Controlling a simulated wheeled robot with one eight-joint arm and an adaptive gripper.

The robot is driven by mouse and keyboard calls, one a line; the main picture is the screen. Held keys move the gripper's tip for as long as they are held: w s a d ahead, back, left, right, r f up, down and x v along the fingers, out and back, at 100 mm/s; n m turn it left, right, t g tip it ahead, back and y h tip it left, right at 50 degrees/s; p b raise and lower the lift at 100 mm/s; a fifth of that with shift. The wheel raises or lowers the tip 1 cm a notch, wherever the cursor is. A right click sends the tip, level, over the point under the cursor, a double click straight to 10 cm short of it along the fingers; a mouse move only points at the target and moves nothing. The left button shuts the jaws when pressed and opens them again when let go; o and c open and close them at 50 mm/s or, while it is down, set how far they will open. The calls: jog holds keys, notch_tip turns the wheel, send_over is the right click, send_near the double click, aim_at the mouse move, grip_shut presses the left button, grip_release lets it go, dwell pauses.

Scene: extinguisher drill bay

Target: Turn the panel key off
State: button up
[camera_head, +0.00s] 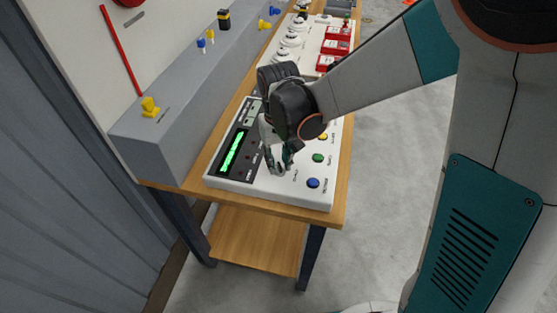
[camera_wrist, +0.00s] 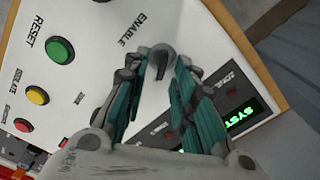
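The white control panel (camera_head: 262,189) lies on the wooden table and has a lit green display (camera_head: 233,151). In the wrist view, a dark grey key switch (camera_wrist: 161,58) stands on the panel (camera_wrist: 112,16) beside the ENABLE label. My gripper (camera_wrist: 163,64) points down at it, with one fingertip on each side of the key. The fingers are apart; whether they touch the key is unclear. In the head view my gripper (camera_head: 278,168) is low over the panel and hides the key. The key's turned angle is hard to read.
A blue button (camera_head: 313,183), a green one (camera_head: 318,158) and a yellow one (camera_head: 323,136) line the panel's right side. A grey ledge (camera_head: 180,126) runs along the left. Red boxes (camera_head: 333,48) stand farther back. Open floor lies right of the table.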

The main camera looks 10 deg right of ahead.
grip_shut()
jog(key=shift+n, duration=0.4)
jog(key=n, duration=0.5)
jog(key=shift+s+a, duration=0.15)
jog(key=shift+a, duration=0.1)
jog(key=n, duration=0.6)
jog(key=shift+s+a, duration=0.2)
dwell(0.3)
